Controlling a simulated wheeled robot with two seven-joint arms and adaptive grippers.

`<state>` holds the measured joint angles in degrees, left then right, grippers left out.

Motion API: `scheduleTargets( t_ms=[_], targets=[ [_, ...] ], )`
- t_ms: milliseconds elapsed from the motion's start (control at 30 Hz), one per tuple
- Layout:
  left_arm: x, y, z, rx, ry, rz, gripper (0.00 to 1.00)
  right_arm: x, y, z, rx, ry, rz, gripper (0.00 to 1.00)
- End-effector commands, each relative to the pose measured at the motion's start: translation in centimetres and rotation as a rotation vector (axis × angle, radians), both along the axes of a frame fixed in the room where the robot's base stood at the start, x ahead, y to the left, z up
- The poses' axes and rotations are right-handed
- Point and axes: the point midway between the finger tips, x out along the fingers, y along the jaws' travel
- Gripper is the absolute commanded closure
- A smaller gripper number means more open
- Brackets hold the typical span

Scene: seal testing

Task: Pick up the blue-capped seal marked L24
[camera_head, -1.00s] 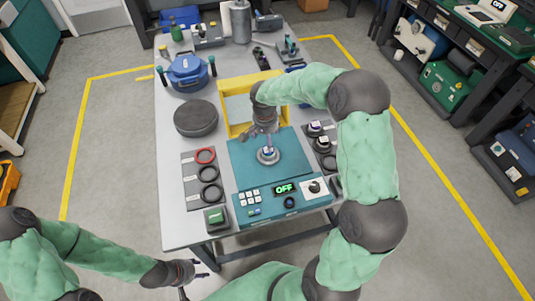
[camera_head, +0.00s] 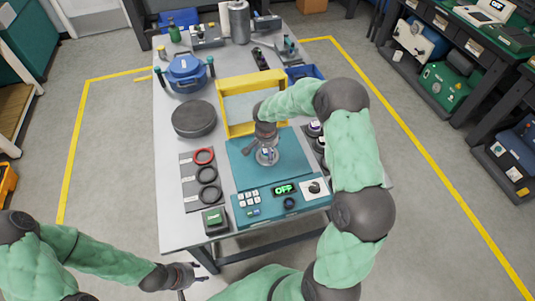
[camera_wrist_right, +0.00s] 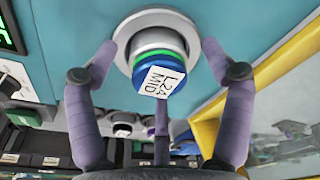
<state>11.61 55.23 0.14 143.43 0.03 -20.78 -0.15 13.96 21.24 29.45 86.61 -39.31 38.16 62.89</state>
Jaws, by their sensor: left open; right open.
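The blue-capped seal (camera_wrist_right: 160,75) sits in a round metal seat (camera_wrist_right: 128,32) on the teal test station, seen in the right wrist view. Its white label reads L24 MID. My right gripper (camera_wrist_right: 158,55) is open, with a finger on each side of the seal and a third finger below it in the picture. In the head view my right gripper (camera_head: 266,154) is over the seat and mostly hides the seal. My left gripper (camera_head: 199,278) is open and empty, low in front of the table.
The teal station (camera_head: 240,166) has a panel reading OFF (camera_head: 284,189). A yellow frame (camera_head: 250,79) stands behind it. A dark tray with rings (camera_head: 207,174) lies left, a green button box (camera_head: 214,220) in front of it. Other capped seals (camera_head: 314,128) stand right, partly hidden by my arm.

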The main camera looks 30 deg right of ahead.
Motion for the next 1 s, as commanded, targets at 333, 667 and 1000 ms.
scheduleTargets(
  t_ms=[333, 667, 1000],
  targets=[
    [0.0, 0.0, 0.0, 0.000, 0.000, 0.000, 0.53, 0.0, 0.0, 0.0, 0.000, 0.000, 0.000, 0.94],
    [0.0, 0.0, 0.1, 0.000, 0.000, 0.000, 0.53, 0.1, 0.0, 0.4, 0.000, -0.001, 0.000, 1.00],
    [0.0, 0.0, 1.0, 0.000, 0.000, 0.000, 0.53, 0.9, 0.6, 4.4, -0.001, -0.005, 0.001, 1.00]
  ],
)
